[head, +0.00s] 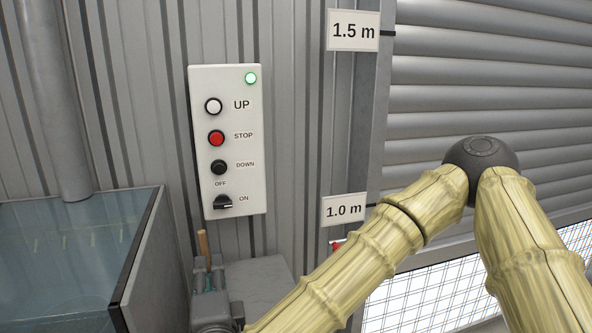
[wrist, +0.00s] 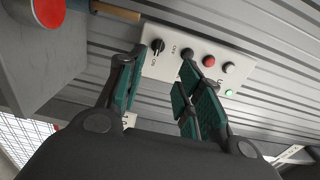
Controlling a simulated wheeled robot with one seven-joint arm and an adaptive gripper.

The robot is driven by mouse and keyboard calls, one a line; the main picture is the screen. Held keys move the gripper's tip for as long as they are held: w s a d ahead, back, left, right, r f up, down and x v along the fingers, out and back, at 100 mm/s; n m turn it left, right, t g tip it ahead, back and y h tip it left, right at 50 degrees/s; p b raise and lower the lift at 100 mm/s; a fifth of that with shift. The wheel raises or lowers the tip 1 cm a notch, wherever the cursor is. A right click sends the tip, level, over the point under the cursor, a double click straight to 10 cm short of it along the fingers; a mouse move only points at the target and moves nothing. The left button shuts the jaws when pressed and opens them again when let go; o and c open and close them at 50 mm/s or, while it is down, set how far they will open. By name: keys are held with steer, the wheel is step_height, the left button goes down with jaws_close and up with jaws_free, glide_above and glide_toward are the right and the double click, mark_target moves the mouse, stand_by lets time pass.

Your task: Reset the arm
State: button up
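My gripper (wrist: 166,66) is open and empty in the wrist view, its two teal-padded fingers apart. A pale control panel (wrist: 160,66) on the wall lies beyond the fingertips, with nothing held between them. In the head view the panel (head: 205,180) shows a white UP button, a red STOP button, a black DOWN button and a black knob (head: 222,203) by the OFF and ON marks. A green lamp (head: 251,78) on it is lit. My bamboo-patterned arm bends at a dark elbow at right and runs down to lower left, below the panel.
A ribbed grey shutter (head: 480,90) fills the right, with a bright grid area below it. Height signs read 1.5 m (head: 353,31) and 1.0 m (head: 344,210). A glass-like tank (head: 60,250) stands at left. A wooden handle (head: 203,246) shows below the panel.

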steer(key=s+d+f+n+g+p, duration=0.1)
steer(key=s+d+f+n+g, duration=0.15)
steer(key=f, duration=0.95)
steer(key=s+d+f+n+g, duration=0.2)
steer(key=d+f+n+g, duration=0.2)
steer(key=f, duration=0.7)
steer(key=s+d+f+n+g+p, duration=0.1)
steer(key=s+d+f+n+g, duration=0.25)
steer(key=f, duration=0.85)
steer(key=s+d+f+n+g+h, duration=0.1)
steer(key=s+d+f, duration=0.3)
steer(key=d, duration=0.5)
steer(key=s+d+f+n+g+h+p, duration=0.1)
steer(key=s+d+f+n+g+h, duration=0.1)
steer(key=s+d+f+g, duration=0.2)
steer(key=s+d+f+n+g+h+p, duration=0.1)
steer(key=s+d+f, duration=0.5)
steer(key=d, duration=0.9)
steer(key=s+g+h, duration=0.1)
steer(key=s, duration=0.2)
steer(key=shift+d, duration=0.15)
